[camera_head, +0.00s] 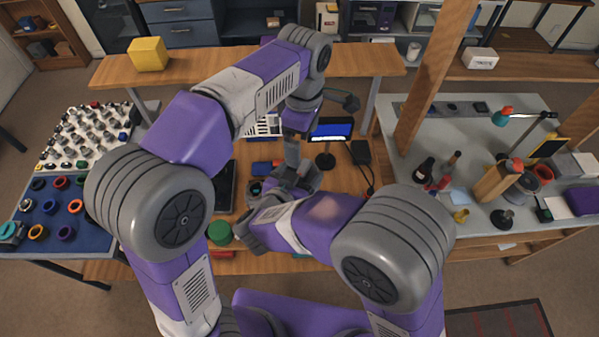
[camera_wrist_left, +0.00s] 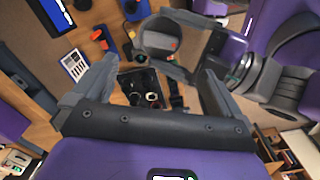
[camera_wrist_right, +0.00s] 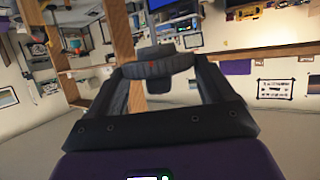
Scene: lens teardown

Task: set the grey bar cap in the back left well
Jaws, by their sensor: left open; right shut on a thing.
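My left gripper (camera_wrist_left: 155,85) is open, with nothing seen between its fingers. In the head view it (camera_head: 292,180) points down over the desk, close to my right gripper. My right gripper (camera_wrist_right: 155,72) is shut on a dark grey round lens body (camera_wrist_right: 153,68) with a small red mark. The lens body (camera_wrist_left: 160,42) also shows in the left wrist view, above the tray in the picture. A black tray (camera_wrist_left: 125,84) with wells holds dark and light rings. I cannot single out the grey bar cap or tell which well is the back left one.
A monitor (camera_head: 331,130) stands at the back of the desk. A red and blue item (camera_head: 265,167) lies before it. A green round item (camera_head: 219,232) sits at the front left. My arms cover much of the desk. Side tables with small parts (camera_head: 72,212) and bottles (camera_head: 425,170) flank it.

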